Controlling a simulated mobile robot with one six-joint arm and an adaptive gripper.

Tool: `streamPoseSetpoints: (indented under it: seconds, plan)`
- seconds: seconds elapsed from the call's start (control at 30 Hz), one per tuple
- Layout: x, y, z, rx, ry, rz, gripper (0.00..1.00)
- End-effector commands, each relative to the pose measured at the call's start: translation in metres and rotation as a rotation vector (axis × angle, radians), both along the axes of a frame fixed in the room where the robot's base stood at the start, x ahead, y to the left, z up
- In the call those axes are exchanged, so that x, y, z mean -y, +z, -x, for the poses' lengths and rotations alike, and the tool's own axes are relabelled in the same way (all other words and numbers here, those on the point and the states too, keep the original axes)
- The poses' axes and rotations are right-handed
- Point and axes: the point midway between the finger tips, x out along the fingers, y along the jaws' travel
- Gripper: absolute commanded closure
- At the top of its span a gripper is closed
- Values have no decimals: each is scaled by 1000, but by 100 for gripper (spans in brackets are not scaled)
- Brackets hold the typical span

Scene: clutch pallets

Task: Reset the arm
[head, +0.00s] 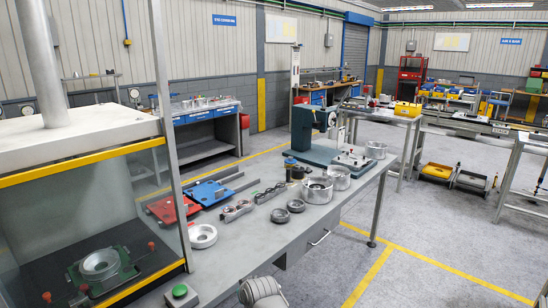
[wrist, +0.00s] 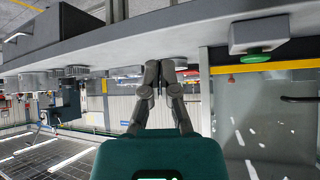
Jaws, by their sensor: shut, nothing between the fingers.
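My gripper (wrist: 161,68) shows in the wrist view, its two grey fingers drawn together with nothing between them. The wrist picture is upside down. The fingers point toward the workbench edge and are clear of any object I can make out. In the head view a rounded grey part of my arm shows at the bottom edge, in front of the bench; the fingers are out of that view.
A glass-sided enclosure (head: 85,200) stands left, near a green button (head: 180,291).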

Motion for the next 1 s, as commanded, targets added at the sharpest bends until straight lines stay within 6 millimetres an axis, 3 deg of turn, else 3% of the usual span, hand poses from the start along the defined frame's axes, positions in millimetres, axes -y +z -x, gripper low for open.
streamPoseSetpoints:
  seconds: [0.03, 0.27, 0.6, 0.8, 1.0]
  plan:
    - [18, -3, -2, -37, -27, 18, 100]
    - [92, -21, 5, -226, -142, 92, 100]
    - [195, -36, 37, -520, -315, 169, 100]
    - [241, -37, 61, -668, -400, 193, 100]
    - [260, -37, 74, -740, -438, 200, 100]
